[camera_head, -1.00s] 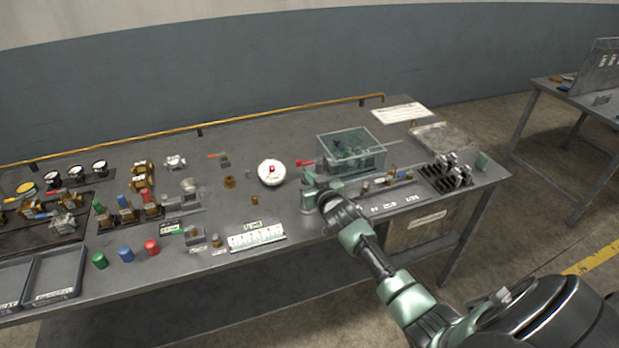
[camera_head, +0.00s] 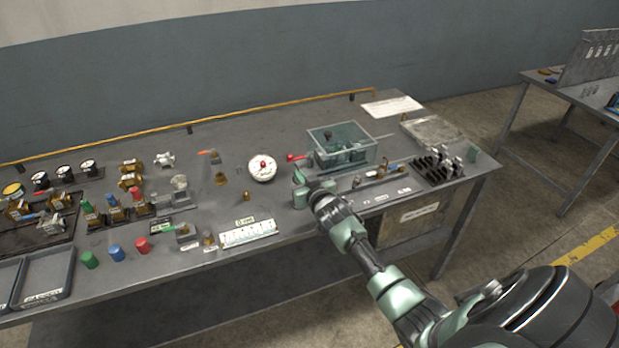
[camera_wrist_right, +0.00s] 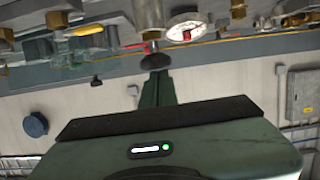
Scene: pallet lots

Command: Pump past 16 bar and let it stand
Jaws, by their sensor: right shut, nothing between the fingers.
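A round white dial gauge (camera_head: 262,168) with a red mark faces up on the bench. It also shows in the right wrist view (camera_wrist_right: 187,27); its reading is too small to tell. A clear box (camera_head: 340,145) with greenish parts inside stands behind and right of the gauge. A red-ended handle (camera_head: 295,157) sticks out at its left. My right gripper (camera_head: 301,187) is shut and empty, just right of and in front of the gauge. In the right wrist view its green finger (camera_wrist_right: 156,88) is beneath a dark round knob (camera_wrist_right: 155,62); I cannot tell whether they touch. My left gripper is out of view.
Red, blue and green caps (camera_head: 115,252), brass valves (camera_head: 130,175) and trays (camera_head: 45,275) fill the left of the bench. A white labelled strip (camera_head: 248,234) lies at the front edge. A black rack (camera_head: 440,165) stands at the right. A yellow pipe (camera_head: 230,115) runs along the back.

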